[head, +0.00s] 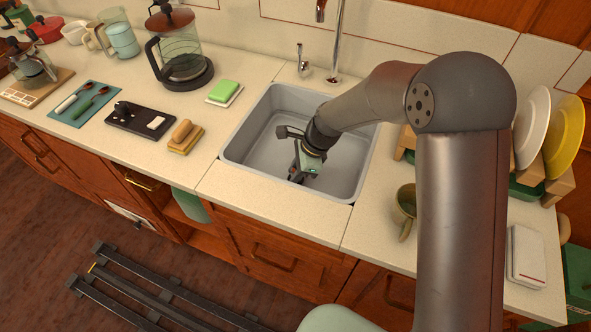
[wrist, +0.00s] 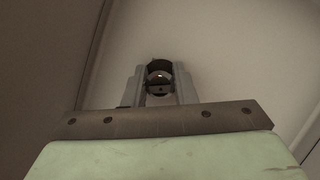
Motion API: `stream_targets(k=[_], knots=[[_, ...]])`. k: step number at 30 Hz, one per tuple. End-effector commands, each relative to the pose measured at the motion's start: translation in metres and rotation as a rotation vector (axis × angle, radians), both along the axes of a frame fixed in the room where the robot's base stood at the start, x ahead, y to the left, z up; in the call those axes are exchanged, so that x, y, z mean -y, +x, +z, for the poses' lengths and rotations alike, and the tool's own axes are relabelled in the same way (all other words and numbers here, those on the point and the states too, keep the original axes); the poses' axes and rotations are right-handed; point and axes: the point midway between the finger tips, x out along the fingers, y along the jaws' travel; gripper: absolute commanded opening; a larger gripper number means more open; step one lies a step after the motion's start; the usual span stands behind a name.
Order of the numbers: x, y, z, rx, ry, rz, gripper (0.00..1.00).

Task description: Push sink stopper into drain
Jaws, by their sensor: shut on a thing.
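The grey sink basin (head: 262,128) is set into the counter. My gripper (head: 297,176) reaches down inside it, close to the floor of the basin. In the wrist view, my gripper (wrist: 159,90) is shut on a small dark round piece, the sink stopper (wrist: 158,88), between its fingertips. A dark round rim (wrist: 159,66), likely the drain, shows right around and behind the stopper. I cannot tell whether the stopper is seated in it or just above it. In the head view my gripper hides the stopper and drain.
The faucet (head: 337,50) stands behind the sink. A green sponge (head: 224,91), a brush (head: 183,134) and a black tray (head: 140,119) lie left of it. A green mug (head: 406,203) and a plate rack with a yellow plate (head: 562,135) stand right. The basin walls surround my gripper.

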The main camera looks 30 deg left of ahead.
Motion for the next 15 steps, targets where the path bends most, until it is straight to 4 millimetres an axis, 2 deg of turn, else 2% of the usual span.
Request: stream_targets(k=[1, 2, 4, 15], knots=[[-0.0002, 0.0001, -0.0018, 0.001, 0.001, 0.000, 0.02], [-0.0003, 0.0002, -0.0010, 0.001, 0.001, 0.000, 0.30], [-0.0002, 0.0002, -0.0006, 0.001, 0.001, 0.000, 0.50], [0.0012, 0.0015, 0.0037, 0.002, 0.001, 0.000, 0.50]])
